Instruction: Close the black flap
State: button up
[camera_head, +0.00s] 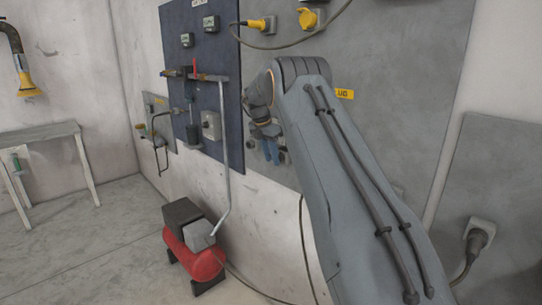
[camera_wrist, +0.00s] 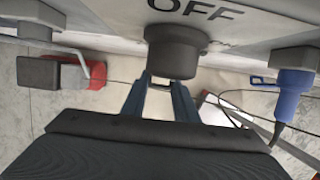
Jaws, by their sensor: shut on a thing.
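In the wrist view a dark grey round piece (camera_wrist: 174,52) sticks out from a pale panel, right beside the word OFF. My gripper (camera_wrist: 161,80) reaches up to this piece with its two blue-grey fingers, and its jaws are shut on it. I cannot tell whether this piece is the black flap; no flap shows clearly in either view. In the head view my gripper (camera_head: 271,143) is at the grey wall panel, partly hidden by my arm, and what it holds is not visible there.
A blue plug (camera_wrist: 293,92) sits in a socket close on the right of my gripper. A yellow plug (camera_head: 258,25) with a cable is higher on the grey panel (camera_head: 400,60). A red machine (camera_head: 203,262) stands on the floor; a bench (camera_head: 40,133) is at the left.

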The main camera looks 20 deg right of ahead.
jog(key=shift+s+d+f, duration=0.1)
jog(key=shift+s+f, duration=0.05)
jog(key=shift+f, duration=0.1)
jog(key=o, duration=1.1)
jog(key=shift+d, duration=0.1)
jog(key=shift+c, duration=0.2)
jog(key=shift+r, duration=0.15)
jog(key=shift+a+r, duration=0.25)
jog(key=shift+r, duration=0.1)
jog(key=p+v, duration=0.5)
jog(key=v, duration=0.2)
